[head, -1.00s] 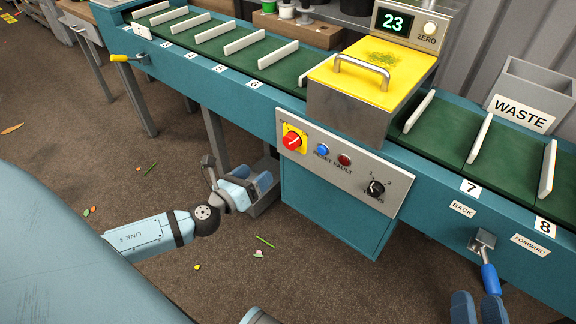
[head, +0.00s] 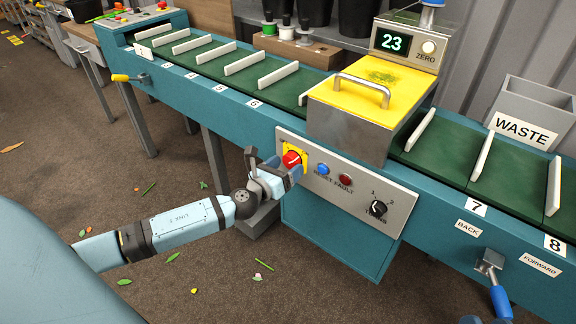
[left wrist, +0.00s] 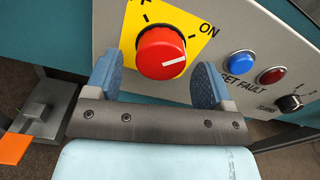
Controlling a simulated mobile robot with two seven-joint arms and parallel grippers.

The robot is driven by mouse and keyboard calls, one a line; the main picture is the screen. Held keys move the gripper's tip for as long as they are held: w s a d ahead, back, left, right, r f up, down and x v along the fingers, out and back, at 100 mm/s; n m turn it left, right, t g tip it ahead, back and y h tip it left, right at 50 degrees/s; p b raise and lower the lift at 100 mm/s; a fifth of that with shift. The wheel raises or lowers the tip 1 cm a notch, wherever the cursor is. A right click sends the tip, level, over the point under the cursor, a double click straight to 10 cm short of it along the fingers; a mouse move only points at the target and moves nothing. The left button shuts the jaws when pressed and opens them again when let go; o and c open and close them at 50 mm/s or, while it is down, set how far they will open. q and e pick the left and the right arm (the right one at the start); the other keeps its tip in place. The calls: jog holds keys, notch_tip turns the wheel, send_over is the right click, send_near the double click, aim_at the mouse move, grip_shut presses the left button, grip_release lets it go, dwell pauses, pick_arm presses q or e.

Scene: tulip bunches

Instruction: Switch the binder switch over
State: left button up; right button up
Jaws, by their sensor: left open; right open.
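The black binder switch (head: 377,208), a small knob with 1 and 2 above it, sits at the right end of the grey control panel (head: 345,213). It also shows at the right of the left wrist view (left wrist: 290,102); its exact setting is hard to read. My left gripper (head: 285,168) is open at the panel's left end, in front of the red rotary knob (left wrist: 161,53). In the left wrist view its fingers stand either side of that knob, whose white mark points right and slightly up. My right gripper (head: 485,321) barely shows at the bottom edge.
A blue button (head: 323,169) and a dark red lamp (head: 345,181) lie between red knob and binder switch. A blue-handled lever (head: 500,300) hangs at the right between BACK and FORWARD labels. The yellow-lidded box (head: 365,88) stands above the panel.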

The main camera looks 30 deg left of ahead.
pick_arm(q)
jog(key=shift+w, duration=0.6)
jog(key=c, duration=0.9)
jog(key=shift+c, duration=0.2)
